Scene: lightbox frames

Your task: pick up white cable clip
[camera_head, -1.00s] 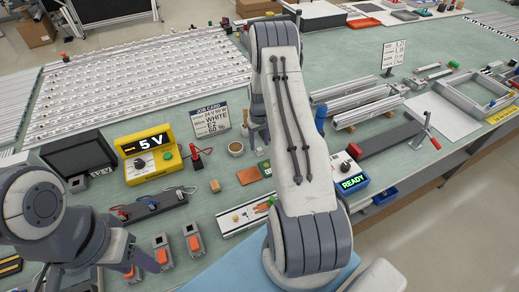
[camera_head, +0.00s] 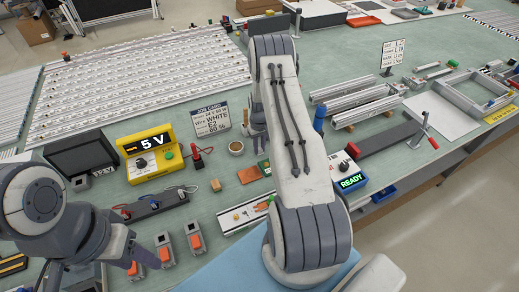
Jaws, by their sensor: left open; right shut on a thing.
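My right arm reaches over the middle of the bench, and its upper link hides much of what lies behind. My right gripper (camera_head: 258,142) shows only in part at the link's left edge, above the bench near the brown cup. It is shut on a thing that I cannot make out. My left gripper (camera_head: 105,268) is open at the lower left, low in the picture beside the grey-and-orange connectors (camera_head: 165,251). I cannot pick out a white cable clip in this view; it may be hidden by my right arm or gripper.
A yellow 5 V meter (camera_head: 147,160), a job card (camera_head: 211,120) reading WHITE, a small cup (camera_head: 236,148) and a wooden block (camera_head: 215,186) stand left of my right arm. A READY box (camera_head: 349,181) and aluminium profiles (camera_head: 352,97) stand right.

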